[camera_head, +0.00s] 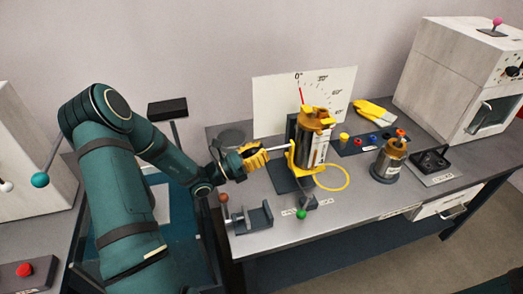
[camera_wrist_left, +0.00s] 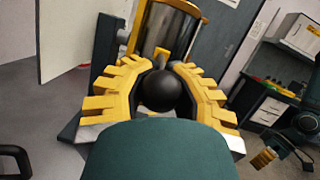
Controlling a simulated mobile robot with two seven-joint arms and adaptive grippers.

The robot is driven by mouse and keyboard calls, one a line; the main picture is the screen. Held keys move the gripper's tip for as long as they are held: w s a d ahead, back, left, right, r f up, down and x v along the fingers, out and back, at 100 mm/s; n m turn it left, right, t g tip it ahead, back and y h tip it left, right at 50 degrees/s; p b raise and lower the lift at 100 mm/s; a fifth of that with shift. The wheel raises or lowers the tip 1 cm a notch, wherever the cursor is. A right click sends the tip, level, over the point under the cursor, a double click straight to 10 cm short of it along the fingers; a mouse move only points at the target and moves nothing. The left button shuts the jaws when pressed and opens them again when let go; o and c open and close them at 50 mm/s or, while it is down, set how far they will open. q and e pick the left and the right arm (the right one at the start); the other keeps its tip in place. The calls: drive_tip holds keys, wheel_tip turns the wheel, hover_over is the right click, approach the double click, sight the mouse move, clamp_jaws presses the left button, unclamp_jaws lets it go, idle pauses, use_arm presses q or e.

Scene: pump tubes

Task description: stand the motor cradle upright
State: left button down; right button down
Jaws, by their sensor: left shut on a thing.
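The motor cradle (camera_head: 292,157) holds a silver cylinder (camera_head: 312,150) with a gold top and looks close to upright, perhaps with a slight lean. A light rod (camera_head: 276,148) runs from its left side to my left gripper (camera_head: 258,157). In the left wrist view, my left gripper (camera_wrist_left: 160,92) has its yellow toothed fingers closed around a black ball knob (camera_wrist_left: 158,91), with the silver cylinder (camera_wrist_left: 168,32) just beyond. What seems to be my right gripper (camera_wrist_left: 264,158) shows small at the lower right of that view; its jaw state is unclear.
An angle board (camera_head: 330,88) stands behind the cradle, its red needle near 0°. A yellow ring (camera_head: 346,182) lies beside the cradle. A second gold-topped unit (camera_head: 390,160), a black fixture (camera_head: 431,162), yellow gloves (camera_head: 374,110) and a dark vise-like block (camera_head: 256,218) are on the table.

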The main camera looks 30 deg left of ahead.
use_arm(q)
drive_tip(key=shift+s+a+f, duration=0.15)
drive_tip(key=shift+f, duration=0.05)
drive_tip(key=c, duration=0.7)
unclamp_jaws()
drive_tip(key=shift+s+a+r, duration=0.1)
drive_tip(key=shift+r, duration=0.15)
wheel_tip(320, 180, up, 10)
drive_tip(key=shift+f, duration=0.1)
